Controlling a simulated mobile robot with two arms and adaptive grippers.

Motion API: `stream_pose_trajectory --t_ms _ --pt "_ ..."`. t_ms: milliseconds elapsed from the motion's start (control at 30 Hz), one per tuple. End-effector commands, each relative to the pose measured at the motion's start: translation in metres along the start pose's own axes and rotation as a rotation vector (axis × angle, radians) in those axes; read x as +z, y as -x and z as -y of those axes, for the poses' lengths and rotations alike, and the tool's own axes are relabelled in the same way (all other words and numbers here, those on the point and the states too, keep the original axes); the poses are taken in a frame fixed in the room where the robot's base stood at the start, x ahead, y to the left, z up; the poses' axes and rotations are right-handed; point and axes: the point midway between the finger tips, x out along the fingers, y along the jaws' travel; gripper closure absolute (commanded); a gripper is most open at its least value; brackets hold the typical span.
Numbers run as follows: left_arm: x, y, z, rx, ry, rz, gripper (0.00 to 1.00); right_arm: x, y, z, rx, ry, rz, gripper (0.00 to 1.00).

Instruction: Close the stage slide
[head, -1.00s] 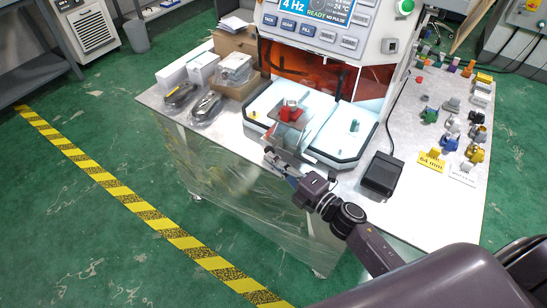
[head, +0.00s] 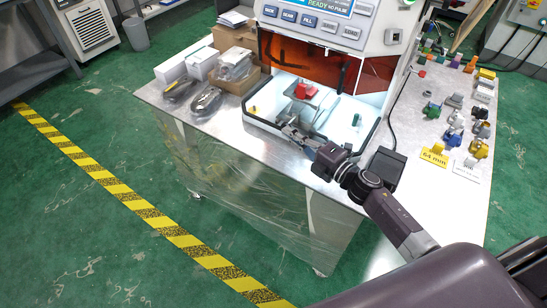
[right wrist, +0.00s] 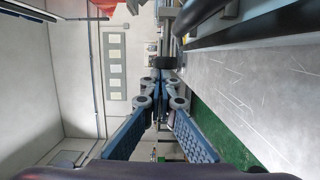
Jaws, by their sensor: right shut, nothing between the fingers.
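The stage slide (head: 300,103) is a grey metal plate carrying a red block (head: 306,91), at the bright white bed (head: 263,103) in front of the machine's orange window. The red block sits close to the window's lower edge. My right gripper (head: 288,131) is at the slide's front side, over the bed's front edge. Its fingers are shut and empty; in the right wrist view the blue fingers (right wrist: 160,88) come together. Whether the fingertips touch the slide is too small to tell. My left gripper is not in view.
The machine (head: 330,25) stands behind the bed. A black pedal box (head: 385,168) lies right of my right arm, near it. Boxes (head: 235,65) and bagged items (head: 207,102) are on the left. Several coloured parts and a yellow 64 mm tag (head: 433,156) are on the right.

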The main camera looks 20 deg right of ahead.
Motion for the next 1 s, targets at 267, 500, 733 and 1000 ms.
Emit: stream_pose_trajectory --t_ms 267,500,733,1000 --pt "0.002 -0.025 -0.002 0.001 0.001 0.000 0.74 0.052 -0.012 0.002 -0.001 0.003 0.004 1.00" --pt "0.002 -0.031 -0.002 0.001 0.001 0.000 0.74 0.069 -0.016 0.000 -0.001 -0.001 0.002 1.00" --pt "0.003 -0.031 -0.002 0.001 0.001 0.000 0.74 0.074 -0.016 -0.001 -0.001 -0.001 0.006 1.00" --pt "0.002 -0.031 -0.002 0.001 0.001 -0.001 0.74 0.075 -0.016 -0.003 0.000 0.000 0.010 1.00"
